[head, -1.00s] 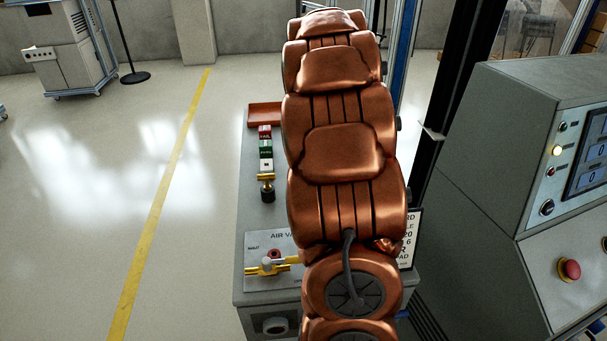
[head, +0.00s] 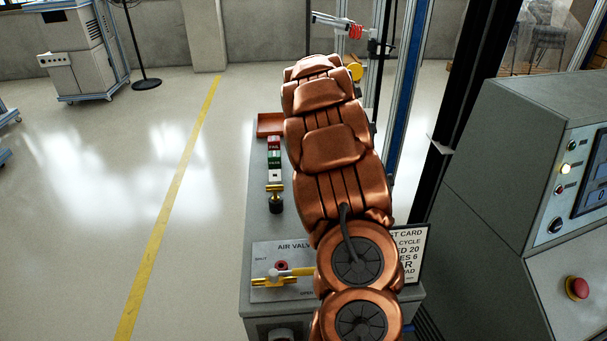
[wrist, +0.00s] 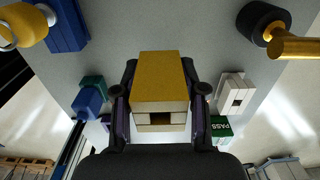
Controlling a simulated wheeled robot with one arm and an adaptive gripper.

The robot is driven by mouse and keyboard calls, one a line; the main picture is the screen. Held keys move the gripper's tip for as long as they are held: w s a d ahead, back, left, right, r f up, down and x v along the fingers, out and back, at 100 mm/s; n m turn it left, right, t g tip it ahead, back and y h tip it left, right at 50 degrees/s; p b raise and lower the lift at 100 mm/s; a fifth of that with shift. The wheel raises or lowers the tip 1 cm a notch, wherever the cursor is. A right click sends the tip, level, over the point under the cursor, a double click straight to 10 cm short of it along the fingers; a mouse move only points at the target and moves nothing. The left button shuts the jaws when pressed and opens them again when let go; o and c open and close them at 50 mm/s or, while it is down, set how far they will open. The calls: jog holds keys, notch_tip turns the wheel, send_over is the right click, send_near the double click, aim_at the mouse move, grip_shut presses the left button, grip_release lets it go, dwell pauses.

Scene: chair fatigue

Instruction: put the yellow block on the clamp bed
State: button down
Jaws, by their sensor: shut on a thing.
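The yellow block (wrist: 160,78) is between the two dark fingers of my gripper (wrist: 160,108) in the wrist view, and the gripper is shut on it. A pale, cream-coloured part with a dark square opening (wrist: 160,121) shows just under its yellow face; I cannot tell whether it belongs to the block. In the head view my copper arm hides the gripper and the block. I cannot make out the clamp bed for certain in either view.
The grey bench (head: 262,222) carries a red tray (head: 270,124), stacked label blocks (head: 274,152), a brass-topped dark cylinder (head: 276,200), an air valve panel (head: 283,272) and a test card (head: 410,252). A control console (head: 490,190) stands at right. Blue pieces (wrist: 88,101) lie left in the wrist view.

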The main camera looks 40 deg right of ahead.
jog(key=shift+w+d+f+p, duration=0.1)
jog(key=shift+w+d+p, duration=0.3)
jog(key=shift+w, duration=0.8)
jog(key=shift+w+d+f+p, duration=0.15)
jog(key=shift+w+d, duration=0.4)
jog(key=shift+w, duration=0.7)
jog(key=shift+w+d+f+p, duration=0.1)
jog(key=shift+w+d+p, duration=0.3)
jog(key=shift+w, duration=0.8)
jog(key=shift+d+f+p, duration=0.1)
jog(key=shift+f+p, duration=0.3)
jog(key=shift+f, duration=1.35)
jog(key=shift+f, duration=0.2)
jog(key=c, duration=0.6)
grip_release()
jog(key=shift+c, duration=0.2)
jog(key=shift+r, duration=0.15)
notch_tip(320, 180, up, 12)
jog(key=b, duration=0.2)
